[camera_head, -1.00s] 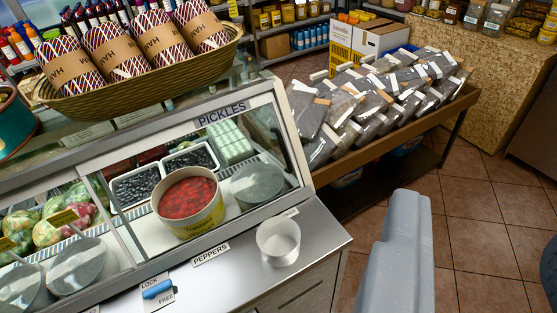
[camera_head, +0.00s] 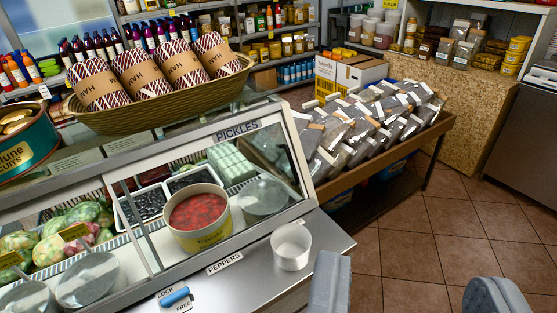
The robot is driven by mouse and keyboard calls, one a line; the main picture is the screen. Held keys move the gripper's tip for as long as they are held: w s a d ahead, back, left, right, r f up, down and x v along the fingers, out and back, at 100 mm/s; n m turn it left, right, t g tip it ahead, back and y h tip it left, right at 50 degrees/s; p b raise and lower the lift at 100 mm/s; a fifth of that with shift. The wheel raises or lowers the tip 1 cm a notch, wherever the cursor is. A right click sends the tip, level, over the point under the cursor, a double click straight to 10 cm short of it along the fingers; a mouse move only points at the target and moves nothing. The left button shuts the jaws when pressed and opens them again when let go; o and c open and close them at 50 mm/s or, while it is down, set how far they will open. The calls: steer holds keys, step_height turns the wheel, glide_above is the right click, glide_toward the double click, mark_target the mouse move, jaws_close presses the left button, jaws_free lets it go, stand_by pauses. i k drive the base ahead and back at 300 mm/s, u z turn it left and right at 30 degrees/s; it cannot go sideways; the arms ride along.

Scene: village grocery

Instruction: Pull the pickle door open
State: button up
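The pickle door is the slanted glass front (camera_head: 285,150) of the counter case, below the PICKLES sign (camera_head: 237,130). I cannot tell whether it stands open. Behind the front are a tub with red contents (camera_head: 199,212), trays of dark pieces and a round grey lid (camera_head: 263,198). A blue latch (camera_head: 174,297) sits on the ledge between the words LOCK and FREE; its setting is unclear. My gripper (camera_head: 412,292) shows as two grey fingers at the bottom, wide apart and empty. It is right of the case, over the floor in the picture.
A white cup (camera_head: 291,246) stands on the steel ledge by the PEPPERS label (camera_head: 225,263). A basket of wrapped rolls (camera_head: 165,112) and a green tin (camera_head: 28,150) stand on top of the case. A wooden rack of grey packets (camera_head: 385,149) is behind. Tiled floor is clear at right.

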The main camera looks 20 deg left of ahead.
mark_target(120, 173)
steer(key=u, duration=0.2)
steer(key=i, duration=1.1)
steer(key=z, duration=0.35)
